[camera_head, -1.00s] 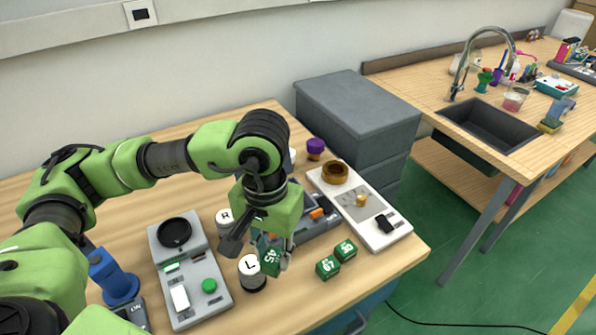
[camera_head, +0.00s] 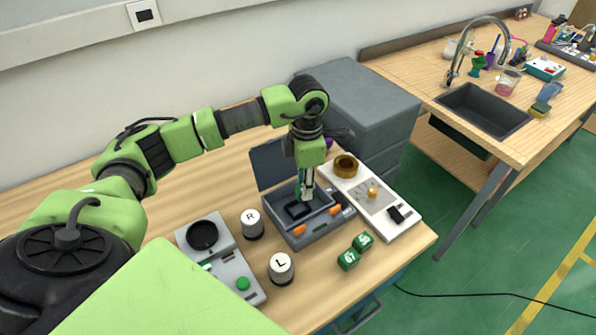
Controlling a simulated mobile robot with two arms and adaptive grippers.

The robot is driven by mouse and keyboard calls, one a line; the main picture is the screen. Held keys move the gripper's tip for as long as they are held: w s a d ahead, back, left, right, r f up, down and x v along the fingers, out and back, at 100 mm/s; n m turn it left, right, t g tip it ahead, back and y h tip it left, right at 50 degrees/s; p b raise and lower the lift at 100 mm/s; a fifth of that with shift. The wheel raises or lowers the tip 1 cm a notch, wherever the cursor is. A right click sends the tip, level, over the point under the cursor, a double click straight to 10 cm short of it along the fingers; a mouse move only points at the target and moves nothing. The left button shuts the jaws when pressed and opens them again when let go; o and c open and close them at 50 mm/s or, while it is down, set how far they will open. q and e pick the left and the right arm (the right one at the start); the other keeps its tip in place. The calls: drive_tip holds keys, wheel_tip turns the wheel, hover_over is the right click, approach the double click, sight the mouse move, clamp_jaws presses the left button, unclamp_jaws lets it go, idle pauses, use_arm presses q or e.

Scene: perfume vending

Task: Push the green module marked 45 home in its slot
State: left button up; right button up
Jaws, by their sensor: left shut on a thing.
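My left gripper (camera_head: 305,192) points down over the open grey case (camera_head: 312,236). It is shut on the green module (camera_head: 300,188), which shows only as a small green patch between and behind the fingers. Its 45 mark cannot be read now. The module is at or just inside the case opening, and I cannot tell whether it touches a slot. A black block or recess (camera_head: 296,210) shows inside the case, beside the fingers. The slot itself is hidden. My right gripper is not in view.
The case's raised lid (camera_head: 268,165) stands behind. A white scale-like panel (camera_head: 398,230) lies to the right.

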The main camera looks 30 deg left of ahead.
use_arm(q)
drive_tip(key=shift+w+a+f+n+b, duration=0.15)
drive_tip(key=shift+a+f+n+b, duration=0.4)
drive_tip(key=shift+f, duration=0.65)
drive_tip(key=shift+w+a+f+n+b, duration=0.1)
drive_tip(key=shift+a+f+n+b, duration=0.3)
drive_tip(key=shift+f+n+b, duration=0.65)
drive_tip(key=shift+w+a+f+n+b, duration=0.2)
drive_tip(key=shift+a+f+n, duration=0.3)
drive_tip(key=shift+f, duration=0.9)
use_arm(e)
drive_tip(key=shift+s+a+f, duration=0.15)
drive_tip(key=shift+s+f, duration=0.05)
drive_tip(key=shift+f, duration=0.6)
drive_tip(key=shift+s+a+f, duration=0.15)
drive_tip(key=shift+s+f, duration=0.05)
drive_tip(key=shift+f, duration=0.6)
use_arm(q)
drive_tip(key=shift+b, duration=0.3)
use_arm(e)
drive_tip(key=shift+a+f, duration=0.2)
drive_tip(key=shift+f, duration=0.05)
use_arm(q)
drive_tip(key=shift+f+b, duration=0.7)
drive_tip(key=shift+f, duration=0.2)
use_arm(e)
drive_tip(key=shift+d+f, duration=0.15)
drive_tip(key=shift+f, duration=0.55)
